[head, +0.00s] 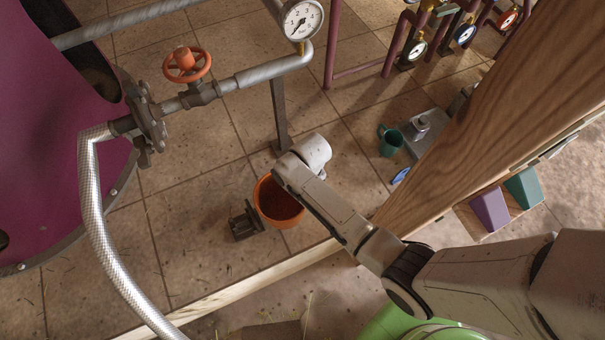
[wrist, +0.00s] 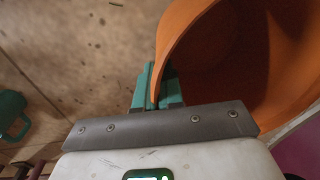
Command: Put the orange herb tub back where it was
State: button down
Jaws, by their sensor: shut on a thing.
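The orange herb tub (head: 278,205) shows in the head view beside and partly behind my arm, its open mouth facing up and dark inside. In the wrist view the tub (wrist: 205,30) fills the upper right, close to the camera. My gripper (wrist: 155,92) has teal fingers shut on the tub's rim, with one finger on each side of the wall. In the head view my arm hides the fingers. Whether the tub's base touches the floor cannot be told.
A dark metal block (head: 245,222) is close left of the tub. A metal post (head: 280,115) and pipe with an orange valve wheel (head: 186,65) stand behind. A braided hose (head: 95,210) hangs left. A wooden beam (head: 480,110) crosses at right, near a green mug (head: 390,140). Tiles left of the block are clear.

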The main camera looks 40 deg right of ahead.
jog(key=shift+w+d+f, duration=0.1)
jog(key=shift+w+f, duration=0.25)
jog(key=shift+f, duration=1.6)
jog(key=shift+b, duration=0.3)
jog(key=c, duration=1.3)
grip_release()
jog(key=shift+f, duration=0.1)
jog(key=shift+o, duration=0.2)
notch_tip(320, 180, up, 12)
jog(key=d+p, duration=0.1)
jog(key=s+r+n, duration=0.1)
jog(key=s+r, duration=0.3)
jog(key=s, duration=0.5)
jog(key=s+d+r+n+h, duration=0.1)
jog(key=s+r, duration=0.4)
jog(key=s, duration=0.4)
jog(key=shift+r+n+t, duration=0.2)
jog(key=shift+n+t, duration=0.2)
